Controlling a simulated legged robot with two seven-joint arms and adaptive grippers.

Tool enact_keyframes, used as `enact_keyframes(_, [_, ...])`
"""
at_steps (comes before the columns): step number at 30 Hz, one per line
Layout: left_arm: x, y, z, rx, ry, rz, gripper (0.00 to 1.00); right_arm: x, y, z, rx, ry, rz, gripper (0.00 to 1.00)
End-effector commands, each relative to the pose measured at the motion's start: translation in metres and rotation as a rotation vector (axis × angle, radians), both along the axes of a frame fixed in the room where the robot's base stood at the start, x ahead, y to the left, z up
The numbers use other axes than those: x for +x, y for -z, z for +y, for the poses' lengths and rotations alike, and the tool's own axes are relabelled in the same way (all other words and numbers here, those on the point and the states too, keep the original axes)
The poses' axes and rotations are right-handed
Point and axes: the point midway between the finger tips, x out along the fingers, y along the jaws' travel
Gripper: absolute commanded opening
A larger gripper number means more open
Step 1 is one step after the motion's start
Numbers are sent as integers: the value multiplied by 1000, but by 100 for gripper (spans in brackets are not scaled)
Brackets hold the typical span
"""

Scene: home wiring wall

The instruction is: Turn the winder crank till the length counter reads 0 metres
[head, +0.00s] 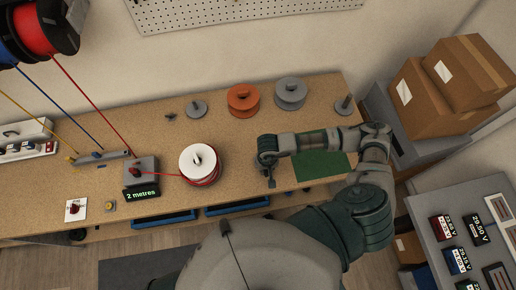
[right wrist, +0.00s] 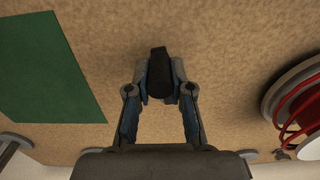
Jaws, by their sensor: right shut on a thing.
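The length counter (head: 141,194) on the bench reads "2 metres". A red wire runs from a grey block (head: 141,168) to a white-topped spool (head: 200,158) wound with red wire. The spool also shows at the right edge of the right wrist view (right wrist: 298,105). My right gripper (head: 267,168) is to the right of the spool, over the bench. In the right wrist view its fingers (right wrist: 160,78) are closed around a dark knob (right wrist: 158,60), which looks like the crank's handle. The rest of the crank is mostly hidden. My left gripper is not in view.
An orange spool (head: 243,99) and a grey spool (head: 290,93) stand at the back of the bench. A green mat (head: 322,165) lies right of my gripper. Wires come down from reels (head: 38,30) at upper left. Cardboard boxes (head: 450,85) stand at right.

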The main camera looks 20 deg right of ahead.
Motion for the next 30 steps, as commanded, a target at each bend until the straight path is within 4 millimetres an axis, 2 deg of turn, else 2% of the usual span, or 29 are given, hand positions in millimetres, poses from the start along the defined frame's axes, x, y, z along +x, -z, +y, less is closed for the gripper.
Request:
enact_keyframes(1, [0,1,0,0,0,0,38,5,-2,-4,-3,5,-14,0])
enact_keyframes(8, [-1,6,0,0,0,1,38,7,-1,-20,-3,5,-16,0])
enact_keyframes(19, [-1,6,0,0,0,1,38,7,-2,-21,-1,4,-14,0])
enact_keyframes(30, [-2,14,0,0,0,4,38,14,-2,-39,2,2,-15,0])
